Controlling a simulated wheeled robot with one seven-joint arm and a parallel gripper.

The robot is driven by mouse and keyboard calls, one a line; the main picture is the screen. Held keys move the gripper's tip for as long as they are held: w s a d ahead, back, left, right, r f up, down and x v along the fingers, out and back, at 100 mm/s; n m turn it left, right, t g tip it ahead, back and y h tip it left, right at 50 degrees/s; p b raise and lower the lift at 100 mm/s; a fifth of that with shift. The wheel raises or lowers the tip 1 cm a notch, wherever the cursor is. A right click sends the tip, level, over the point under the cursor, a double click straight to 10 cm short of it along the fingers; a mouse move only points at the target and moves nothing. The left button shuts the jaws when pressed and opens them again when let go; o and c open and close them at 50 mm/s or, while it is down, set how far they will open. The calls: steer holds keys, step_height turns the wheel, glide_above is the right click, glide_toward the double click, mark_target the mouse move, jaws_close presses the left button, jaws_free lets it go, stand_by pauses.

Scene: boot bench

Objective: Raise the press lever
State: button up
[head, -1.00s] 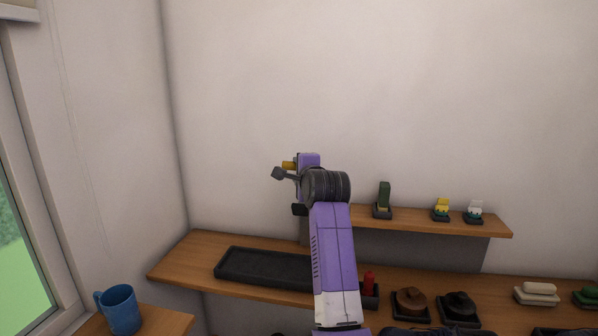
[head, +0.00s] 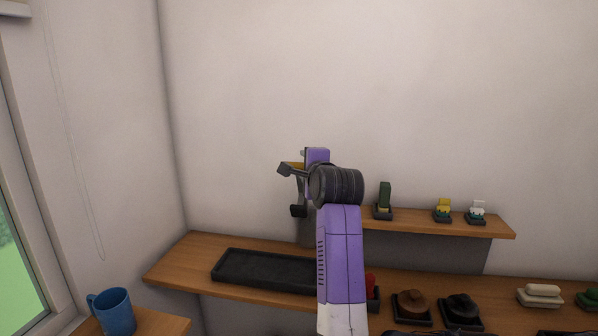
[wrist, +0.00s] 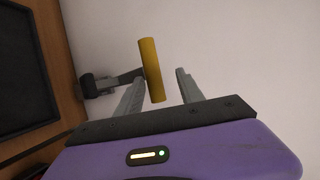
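The press lever has a yellow bar handle (wrist: 152,70) on a grey arm, with a dark pivot block (wrist: 88,88) at its left in the wrist view. My gripper (wrist: 161,78) is open, with its two grey fingers apart. The dark block (head: 298,211) shows below; my arm hides much of the press.
A long black tray (head: 265,268) lies on the wooden bench (head: 180,262). A small shelf (head: 420,224) at right carries small figures. Hats (head: 412,304) and a red object (head: 371,284) stand on the bench. A blue mug (head: 115,312) is at lower left. The wall above is clear.

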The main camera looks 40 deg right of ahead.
steer(key=s+a, duration=0.3)
steer(key=shift+a+b, duration=0.15)
steer(key=shift+b, duration=0.2)
steer(key=shift+a+f, duration=0.1)
